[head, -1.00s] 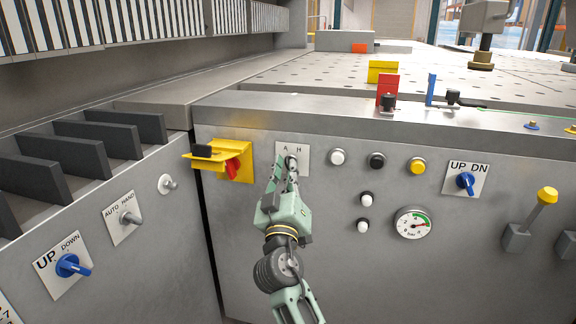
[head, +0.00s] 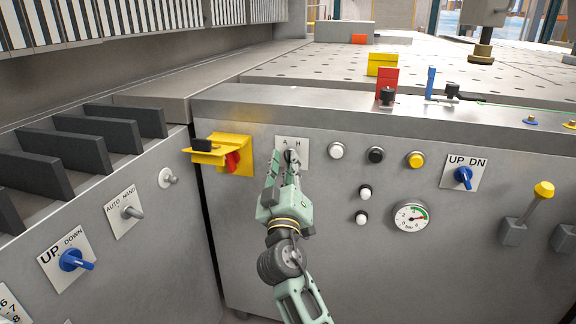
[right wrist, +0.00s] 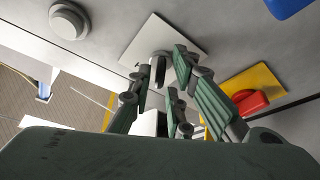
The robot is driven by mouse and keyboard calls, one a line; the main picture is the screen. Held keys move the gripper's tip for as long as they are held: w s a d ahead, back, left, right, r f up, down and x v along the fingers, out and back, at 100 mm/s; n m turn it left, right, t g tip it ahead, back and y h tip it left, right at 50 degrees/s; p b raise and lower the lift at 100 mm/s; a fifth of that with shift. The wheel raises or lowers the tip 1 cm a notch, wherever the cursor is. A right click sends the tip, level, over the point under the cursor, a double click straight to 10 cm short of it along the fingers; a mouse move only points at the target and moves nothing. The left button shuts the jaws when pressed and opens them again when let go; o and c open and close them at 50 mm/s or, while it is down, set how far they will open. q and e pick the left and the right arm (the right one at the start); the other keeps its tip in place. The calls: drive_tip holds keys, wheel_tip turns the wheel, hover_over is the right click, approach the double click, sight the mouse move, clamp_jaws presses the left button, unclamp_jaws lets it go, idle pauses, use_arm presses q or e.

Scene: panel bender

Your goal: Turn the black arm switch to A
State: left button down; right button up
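The black arm switch (head: 290,155) sits on a white plate (head: 304,145) marked A and H on the grey front panel. It is mostly hidden by my fingers in the head view. My right gripper (head: 283,165) reaches up from below, its fingertips at the switch. In the right wrist view, the dark switch arm (right wrist: 160,70) shows between the fingers of my right gripper (right wrist: 164,73), with a gap on at least one side. The fingers look open around it; contact is not clear. I cannot read the switch's setting. My left gripper is not in view.
Left of the plate, a yellow bracket with a red switch (head: 233,161) juts out close to my gripper. White, black and yellow buttons (head: 415,160), a gauge (head: 411,216) and a blue UP/DN switch (head: 463,178) are to the right. A side panel (head: 150,240) stands at left.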

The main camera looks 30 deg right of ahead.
drive_tip(key=shift+o, duration=0.6)
drive_tip(key=shift+s+a+f, duration=0.1)
drive_tip(key=v, duration=1.1)
drive_tip(key=shift+s+a, duration=0.15)
drive_tip(key=shift+s, duration=0.15)
drive_tip(key=shift+f, duration=0.2)
